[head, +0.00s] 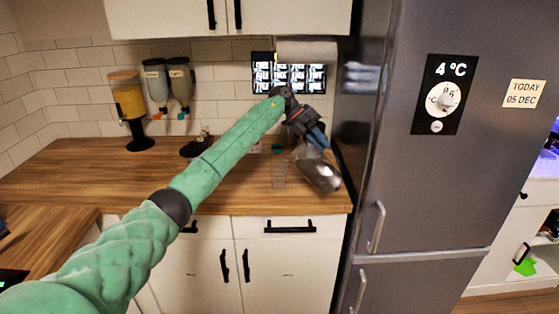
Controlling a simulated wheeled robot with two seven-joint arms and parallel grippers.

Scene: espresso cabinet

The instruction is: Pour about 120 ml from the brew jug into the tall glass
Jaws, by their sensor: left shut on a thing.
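My left gripper (318,138) is shut on the brew jug (320,174), a clear-grey vessel. It holds the jug tilted above the right end of the wooden counter, near the fridge. The tall glass (279,177) is a clear, faint upright shape near the front edge of the counter, just left of the jug. A small gap seems to lie between jug and glass. I cannot tell whether liquid is flowing or how full either one is. My right gripper is not in view.
The grey fridge (430,180) stands close on the right of the jug. Wall dispensers (180,82) and a yellow-filled dispenser (128,100) are at the back left. A dark item (195,148) stands mid-counter. The counter's left part (80,170) is clear.

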